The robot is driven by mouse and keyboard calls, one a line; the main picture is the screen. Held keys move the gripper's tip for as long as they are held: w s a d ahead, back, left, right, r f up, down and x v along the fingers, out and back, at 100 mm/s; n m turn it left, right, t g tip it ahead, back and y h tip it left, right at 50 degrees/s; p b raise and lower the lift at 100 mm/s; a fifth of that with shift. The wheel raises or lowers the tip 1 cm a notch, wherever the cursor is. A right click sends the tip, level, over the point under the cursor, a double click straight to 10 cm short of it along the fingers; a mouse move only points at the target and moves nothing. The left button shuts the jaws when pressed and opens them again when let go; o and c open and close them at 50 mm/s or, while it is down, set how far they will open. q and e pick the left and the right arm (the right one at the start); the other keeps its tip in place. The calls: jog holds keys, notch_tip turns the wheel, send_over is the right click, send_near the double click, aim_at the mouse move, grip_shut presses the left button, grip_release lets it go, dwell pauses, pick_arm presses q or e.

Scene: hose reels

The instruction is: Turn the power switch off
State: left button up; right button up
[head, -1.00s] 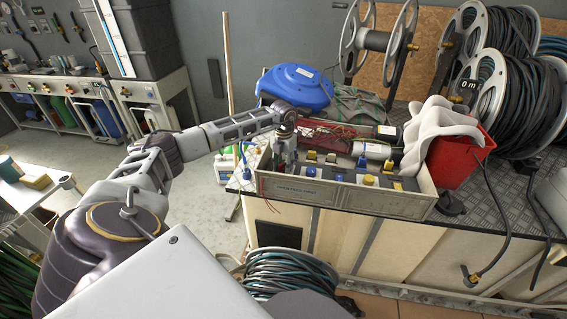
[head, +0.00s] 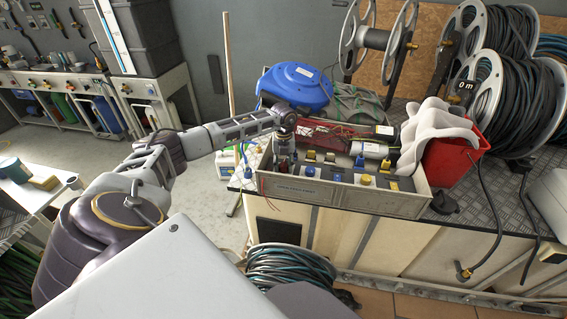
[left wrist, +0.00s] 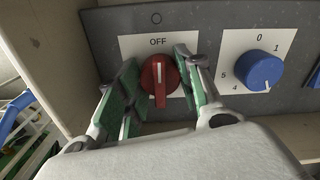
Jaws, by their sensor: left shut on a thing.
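The power switch, a red rotary knob (left wrist: 159,80), is in the middle of the left wrist view on a grey panel (left wrist: 110,23). Its white plate reads OFF above the knob, and the white mark on the knob stands about upright towards that word. My left gripper (left wrist: 157,74) has its green-padded fingers on either side of the knob and is shut on it. In the head view my left gripper (head: 283,152) is at the left end of the grey control box (head: 325,192); the red knob is hidden there. My right gripper is not in view.
A blue numbered dial (left wrist: 263,71) sits right of the red knob. The box also holds several small knobs and a white cylinder. A red bucket (head: 458,155) with a pale cloth, a blue hose reel (head: 297,87) and large reels stand around it on the bench.

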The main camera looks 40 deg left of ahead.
aim_at(283, 162)
pick_arm(q)
jog(key=shift+w+a+r+n, duration=0.1)
jog(key=shift+r+n, duration=0.05)
jog(key=shift+n, duration=0.15)
jog(key=o, duration=1)
jog(key=shift+o, duration=0.2)
notch_tip(283, 162, up, 12)
dwell(0.4)
dwell(0.6)
